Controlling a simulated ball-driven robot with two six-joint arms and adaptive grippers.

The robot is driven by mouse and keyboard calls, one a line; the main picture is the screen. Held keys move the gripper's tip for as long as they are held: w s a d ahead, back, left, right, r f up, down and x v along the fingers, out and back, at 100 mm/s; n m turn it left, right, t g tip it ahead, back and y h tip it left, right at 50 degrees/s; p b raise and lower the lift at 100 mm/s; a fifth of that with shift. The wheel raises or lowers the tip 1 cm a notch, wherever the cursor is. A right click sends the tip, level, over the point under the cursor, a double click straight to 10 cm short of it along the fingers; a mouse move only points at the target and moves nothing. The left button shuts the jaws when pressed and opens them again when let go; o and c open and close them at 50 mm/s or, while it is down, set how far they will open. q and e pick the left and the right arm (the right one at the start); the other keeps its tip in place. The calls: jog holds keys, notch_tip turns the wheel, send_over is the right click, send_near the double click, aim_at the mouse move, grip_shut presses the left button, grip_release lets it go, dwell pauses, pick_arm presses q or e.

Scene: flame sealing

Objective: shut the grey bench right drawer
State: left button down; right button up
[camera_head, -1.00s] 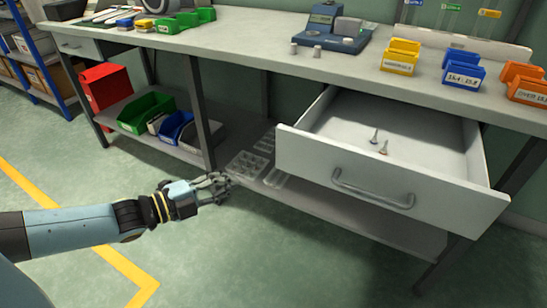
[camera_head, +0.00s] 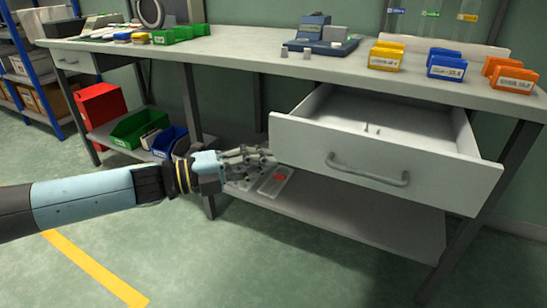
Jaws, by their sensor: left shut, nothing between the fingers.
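The grey bench (camera_head: 240,52) stands across the view. Its right drawer (camera_head: 322,157) is pulled well out, with a bar handle (camera_head: 366,171) on its front. My left gripper (camera_head: 270,157) is shut and empty. Its fingertips are at the left edge of the drawer front in the picture; I cannot tell whether they touch it. My right gripper is not in view.
On the bench top are yellow (camera_head: 385,59), blue (camera_head: 446,64) and orange (camera_head: 511,78) bins and a blue device (camera_head: 318,38). The lower shelf holds a green bin (camera_head: 138,128), a red box (camera_head: 100,105) and clear trays (camera_head: 274,181). The floor in front is open.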

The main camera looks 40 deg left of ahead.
pick_arm(q)
jog(key=w, duration=0.4)
jog(key=shift+a+b, duration=0.35)
jog(key=shift+w, duration=0.15)
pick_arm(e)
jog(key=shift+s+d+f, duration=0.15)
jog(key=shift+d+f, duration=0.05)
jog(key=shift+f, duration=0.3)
pick_arm(q)
jog(key=shift+w, duration=0.1)
